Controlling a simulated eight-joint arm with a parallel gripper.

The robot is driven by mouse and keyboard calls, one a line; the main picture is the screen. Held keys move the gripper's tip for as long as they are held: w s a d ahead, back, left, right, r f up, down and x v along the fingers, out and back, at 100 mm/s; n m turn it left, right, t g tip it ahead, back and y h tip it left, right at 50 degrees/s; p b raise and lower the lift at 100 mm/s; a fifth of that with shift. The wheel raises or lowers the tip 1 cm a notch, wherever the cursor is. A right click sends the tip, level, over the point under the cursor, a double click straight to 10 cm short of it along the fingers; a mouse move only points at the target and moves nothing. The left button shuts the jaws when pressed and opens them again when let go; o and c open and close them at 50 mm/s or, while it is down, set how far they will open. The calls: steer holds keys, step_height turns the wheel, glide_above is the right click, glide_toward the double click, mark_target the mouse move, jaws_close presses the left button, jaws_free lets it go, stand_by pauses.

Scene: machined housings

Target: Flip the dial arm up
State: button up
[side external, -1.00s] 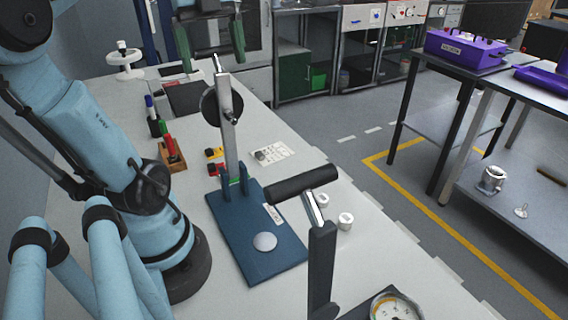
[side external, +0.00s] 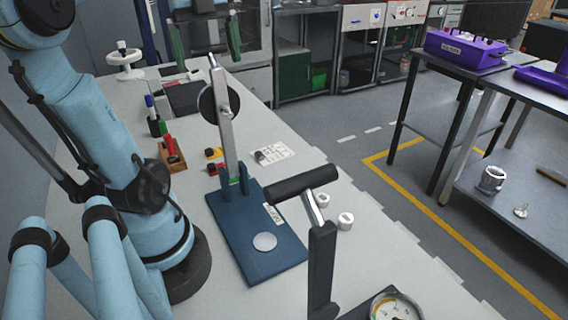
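The dial arm (side external: 224,130) is a silver bar with a black round dial (side external: 207,104) near its top. It stands nearly upright, leaning a little to the left, hinged between blue brackets on a blue base plate (side external: 277,258). A silver disc (side external: 264,242) sits on the plate's near part. My gripper (side external: 210,58) is at the top, beyond the arm's tip in the picture.
A black-handled lever (side external: 303,184) stands in front, near a round gauge (side external: 396,308). Two small white cups (side external: 345,220) are right of the plate. Purple housings (side external: 463,49) sit on another table.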

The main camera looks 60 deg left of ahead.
steer(key=shift+r, duration=0.1)
steer(key=v, duration=1.2)
